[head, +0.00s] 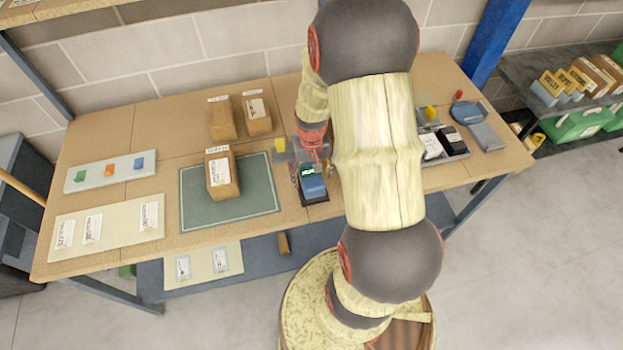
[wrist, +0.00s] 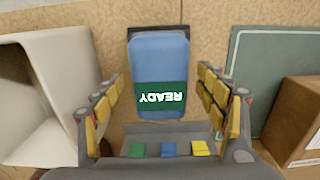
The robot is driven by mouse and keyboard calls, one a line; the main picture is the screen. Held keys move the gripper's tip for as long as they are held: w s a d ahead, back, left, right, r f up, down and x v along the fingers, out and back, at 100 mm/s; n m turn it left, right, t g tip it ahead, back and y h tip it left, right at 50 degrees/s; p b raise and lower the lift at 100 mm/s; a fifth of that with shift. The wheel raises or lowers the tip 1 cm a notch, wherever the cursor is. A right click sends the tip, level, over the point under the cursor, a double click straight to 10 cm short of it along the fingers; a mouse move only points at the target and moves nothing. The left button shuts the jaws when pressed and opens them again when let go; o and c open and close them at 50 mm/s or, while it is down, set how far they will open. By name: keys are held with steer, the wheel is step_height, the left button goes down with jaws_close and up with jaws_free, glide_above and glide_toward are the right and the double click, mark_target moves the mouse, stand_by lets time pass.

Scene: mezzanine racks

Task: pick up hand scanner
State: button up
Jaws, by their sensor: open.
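The hand scanner (head: 313,186) is a blue device with a dark green screen, lying on a dark base near the front edge of the workbench. In the wrist view the scanner (wrist: 160,58) is centred, and its screen reads READY upside down. My gripper (wrist: 160,78) is open, with one yellow-padded finger on each side of the scanner's screen end. A gap shows between each finger and the scanner, and nothing is held. In the head view my arm hides part of the gripper, and I cannot tell its exact height above the scanner.
A green mat (head: 262,185) with a cardboard box (head: 222,182) lies left of the scanner. A pale open bin (wrist: 40,100) stands on the other side, close to a finger. A grey holder (wrist: 185,129) with coloured tabs sits behind the scanner. More boxes (head: 257,115) stand farther back.

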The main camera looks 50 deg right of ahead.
steer(key=shift+f, duration=0.1)
steer(key=c, duration=0.4)
steer(key=c, duration=1.1)
